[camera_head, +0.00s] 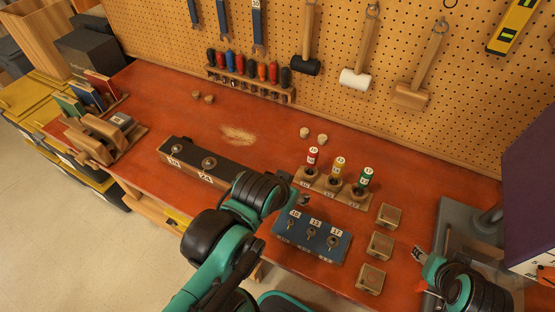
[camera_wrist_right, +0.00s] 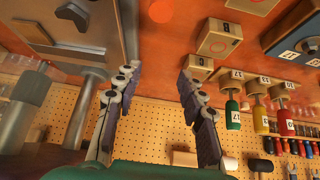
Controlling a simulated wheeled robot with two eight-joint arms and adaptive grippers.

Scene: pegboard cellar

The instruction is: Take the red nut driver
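The red nut driver (camera_head: 312,158) stands upright in the left place of a wooden block (camera_head: 328,187), with a white label on its handle. Beside it stand a yellow nut driver (camera_head: 339,167) and a green one (camera_head: 364,179). My left gripper (camera_head: 304,200) is low, just in front of the block's left end and apart from the red handle; its fingers are mostly hidden by its arm. My right gripper (camera_head: 419,256) is open and empty at the right, away from the drivers. The right wrist view shows its spread fingers (camera_wrist_right: 160,72) and the red driver (camera_wrist_right: 286,123) far right.
A blue socket board (camera_head: 312,252) lies in front of the block. Several small wooden boxes (camera_head: 380,244) stand to its right. A dark long holder (camera_head: 190,168) lies at left. A grey stand (camera_head: 455,215) is at right. Screwdrivers (camera_head: 250,69) line the back. The back middle is mostly clear.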

